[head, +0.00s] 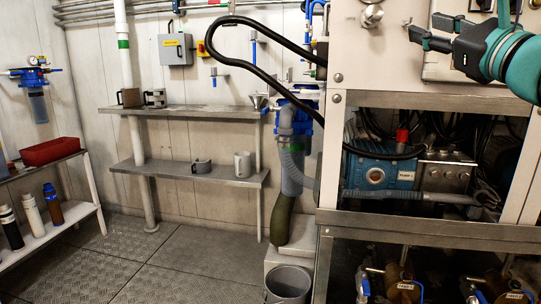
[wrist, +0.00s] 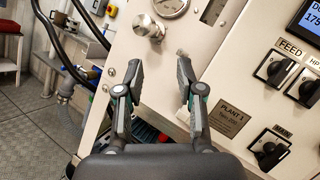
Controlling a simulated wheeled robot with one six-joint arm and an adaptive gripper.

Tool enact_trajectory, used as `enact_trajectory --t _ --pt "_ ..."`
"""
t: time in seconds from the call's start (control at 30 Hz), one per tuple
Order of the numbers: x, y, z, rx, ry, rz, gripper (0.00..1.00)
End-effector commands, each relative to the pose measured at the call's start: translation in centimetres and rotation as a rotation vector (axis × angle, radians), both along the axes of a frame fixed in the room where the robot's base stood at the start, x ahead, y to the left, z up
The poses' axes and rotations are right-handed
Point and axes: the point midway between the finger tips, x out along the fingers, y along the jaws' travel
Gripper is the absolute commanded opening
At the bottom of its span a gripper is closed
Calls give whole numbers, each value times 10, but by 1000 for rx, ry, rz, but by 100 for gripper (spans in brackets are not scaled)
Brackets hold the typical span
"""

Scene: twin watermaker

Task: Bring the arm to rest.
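My gripper (head: 431,32) is at the upper right of the head view, in front of the watermaker's white panel (head: 350,50). In the wrist view my gripper (wrist: 160,82) has its two fingers spread apart with nothing between them. It is open and empty. The panel (wrist: 215,60) fills the middle of the wrist view behind the fingers. A silver knob (wrist: 148,28) and a round gauge (wrist: 170,5) sit on it just beyond the fingertips. I cannot tell the exact gap to the panel.
Black switches (wrist: 275,68) and a display (wrist: 308,20) are at the right of the wrist view. A black hose (head: 275,80) loops out left of the panel. Wall shelves (head: 185,110), a red tray (head: 50,151) and a bucket (head: 288,284) stand left. The floor (head: 150,260) between is clear.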

Motion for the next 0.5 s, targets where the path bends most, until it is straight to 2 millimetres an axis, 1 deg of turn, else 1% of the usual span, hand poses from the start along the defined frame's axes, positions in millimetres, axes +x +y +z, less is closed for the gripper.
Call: enact_trajectory --t 0.03,0.1,0.17,0.2,0.27,0.3,0.37,0.4,0.47,0.5 --pt "3 23 -5 -53 -4 46 38" --pt "4 52 -12 -138 -12 100 38" --pt "4 76 -27 -233 2 133 38" --pt "4 86 -43 -299 27 140 38" --pt "3 98 -69 -402 69 146 38" --pt "1 105 -87 -473 97 151 38" --pt "-3 117 -116 -587 137 166 38" --pt "-7 124 -137 -669 164 180 38" --pt "-15 134 -169 -803 199 207 38" --pt "-22 140 -191 -895 221 229 38"
